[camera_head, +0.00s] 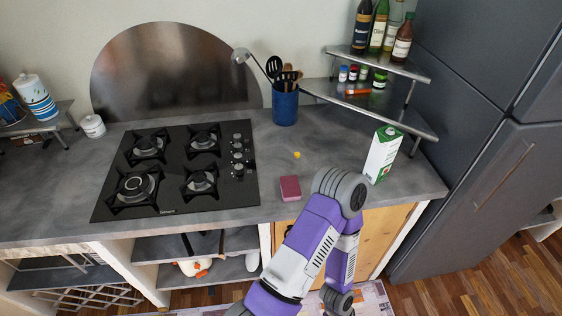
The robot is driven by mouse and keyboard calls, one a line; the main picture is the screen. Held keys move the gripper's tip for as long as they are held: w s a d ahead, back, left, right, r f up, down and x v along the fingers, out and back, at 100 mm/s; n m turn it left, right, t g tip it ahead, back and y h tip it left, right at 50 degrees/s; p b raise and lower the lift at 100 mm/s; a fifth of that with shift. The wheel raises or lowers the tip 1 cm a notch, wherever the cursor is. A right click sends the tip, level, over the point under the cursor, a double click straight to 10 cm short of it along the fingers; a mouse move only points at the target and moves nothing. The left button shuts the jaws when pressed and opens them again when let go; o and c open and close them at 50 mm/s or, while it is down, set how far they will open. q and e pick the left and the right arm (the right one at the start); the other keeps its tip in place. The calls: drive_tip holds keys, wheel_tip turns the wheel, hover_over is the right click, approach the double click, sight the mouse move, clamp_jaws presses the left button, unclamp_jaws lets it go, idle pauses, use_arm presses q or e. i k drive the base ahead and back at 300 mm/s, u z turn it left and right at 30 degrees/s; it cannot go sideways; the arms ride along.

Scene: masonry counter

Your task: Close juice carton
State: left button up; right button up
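The juice carton (383,155), white and green, stands upright near the right end of the grey counter. A small round dark mark shows on its top, too small to tell whether it is an opening. A small yellow piece (297,155), perhaps a cap, lies on the counter to the left of the carton, apart from it. One of my purple and grey arms reaches up from the bottom, its bent joint in front of the counter edge just left of the carton. Neither gripper shows in the picture.
A pink sponge (290,188) lies near the counter's front edge. A black gas hob (181,170) is at left. A blue utensil pot (285,106) stands at the back. A corner shelf (400,122) with bottles and jars is behind the carton. A grey fridge (476,130) is at right.

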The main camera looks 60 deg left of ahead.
sight(388, 139)
drive_tip(key=u, duration=0.7)
